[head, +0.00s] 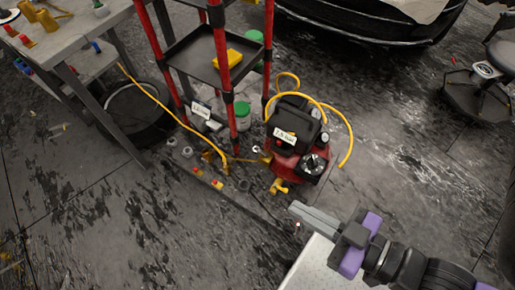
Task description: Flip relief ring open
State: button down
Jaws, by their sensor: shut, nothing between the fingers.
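A small red and black compressor (288,148) stands on the floor in the head view, with a white label (285,135) on its top. A small pale metal ring-like part (256,149) sticks out at its left side, beside a brass fitting (265,158). It may be the relief ring; it is too small to tell its position. A round dial (312,163) is at the front right and a yellow tap (279,186) low at the front. My gripper (293,209) is shut and empty, in front of the compressor and apart from it, pointing left.
A red-post shelf (219,50) stands close behind and left of the compressor. A yellow hose (347,140) loops around the compressor's right side. A workbench (75,38) is at upper left, a black stool (480,95) at right. The front-left floor is mostly clear.

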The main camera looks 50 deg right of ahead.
aim_at(266, 153)
jog(key=j, duration=0.45)
jog(key=i+j, duration=0.55)
jog(key=i, duration=0.1)
